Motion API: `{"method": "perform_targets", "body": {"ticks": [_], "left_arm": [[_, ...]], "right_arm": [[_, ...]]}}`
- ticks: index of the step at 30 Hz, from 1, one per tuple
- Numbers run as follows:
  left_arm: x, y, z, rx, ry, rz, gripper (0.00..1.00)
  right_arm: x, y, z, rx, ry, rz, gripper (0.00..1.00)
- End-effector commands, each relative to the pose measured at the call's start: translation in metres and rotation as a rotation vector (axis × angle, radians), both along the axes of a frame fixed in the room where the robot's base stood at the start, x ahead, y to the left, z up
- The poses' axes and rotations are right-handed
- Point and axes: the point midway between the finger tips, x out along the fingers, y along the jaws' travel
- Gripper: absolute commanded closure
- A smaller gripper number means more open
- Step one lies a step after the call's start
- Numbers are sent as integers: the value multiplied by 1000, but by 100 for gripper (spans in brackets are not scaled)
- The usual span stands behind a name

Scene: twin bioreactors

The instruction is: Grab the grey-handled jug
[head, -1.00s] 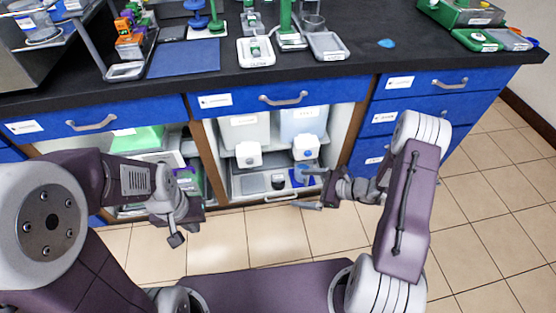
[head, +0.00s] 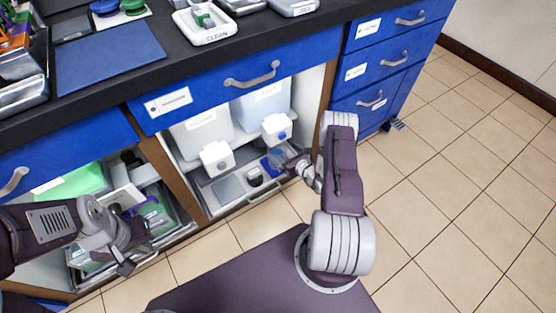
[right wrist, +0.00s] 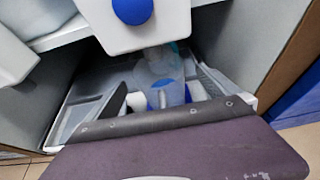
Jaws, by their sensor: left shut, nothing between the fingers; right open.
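A clear jug with a blue mark (right wrist: 168,94) stands low in the open cabinet, under a white tap block. Its handle colour cannot be made out. My right gripper (right wrist: 160,98) is open, its two fingers pointing into the cabinet with the jug showing in the gap between them; contact cannot be judged. In the head view my right gripper (head: 290,163) reaches in at the tray's right end and partly covers the jug. My left gripper (head: 124,262) is shut and empty, in front of the left cabinet opening.
Two large containers with white tap blocks, one with a blue knob (head: 283,134), the other pale (head: 217,158), sit above the pull-out tray (head: 228,189). A dark round item (head: 255,176) lies on it. Cabinet walls flank my right gripper. The tiled floor (head: 450,200) at right is clear.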

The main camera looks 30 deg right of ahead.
Motion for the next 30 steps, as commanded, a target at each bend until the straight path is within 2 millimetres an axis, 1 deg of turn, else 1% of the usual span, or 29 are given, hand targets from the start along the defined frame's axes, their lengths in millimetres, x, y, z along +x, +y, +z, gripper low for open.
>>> {"method": "perform_targets", "body": {"ticks": [1, 3, 6, 8, 14, 15, 17, 18, 20, 21, 23, 24, 25, 30], "left_arm": [[0, 0, -17, 0, 0, 0, 100], [0, 0, -30, 0, 1, 0, 100], [0, 0, -35, 0, 1, 0, 100], [0, 0, -36, 0, 1, 0, 100], [0, 0, -34, 0, 0, 0, 100], [0, 0, -34, 0, 0, 0, 100], [0, 0, -34, 0, 0, 0, 100], [0, 0, -34, 0, 0, 0, 100], [0, 0, -34, 0, 0, 0, 100], [0, 0, -34, 0, 0, 0, 100], [0, 0, -34, 0, 0, 0, 100], [0, 0, -34, 0, 0, 0, 100], [0, 0, -34, 0, 0, 0, 100], [0, 0, -34, 0, 0, 0, 100]], "right_arm": [[9, 2, -12, -4, -4, 4, 0], [21, 4, -19, -3, -3, 5, 0], [35, 5, -21, -2, -3, 4, 0], [39, 5, -20, -2, -2, 3, 0], [40, 5, -18, -1, 0, 1, 0], [40, 5, -18, -1, 0, 1, 6], [40, 5, -18, -1, 0, 1, 22], [40, 5, -18, -1, 0, 1, 33], [40, 5, -18, -1, 0, 1, 50], [40, 5, -18, -1, 0, 1, 61], [40, 5, -18, 0, 0, 2, 78], [40, 5, -18, 0, 0, 2, 89], [40, 5, -18, 0, 0, 2, 96], [40, 5, -18, 0, -1, 1, 96]]}}
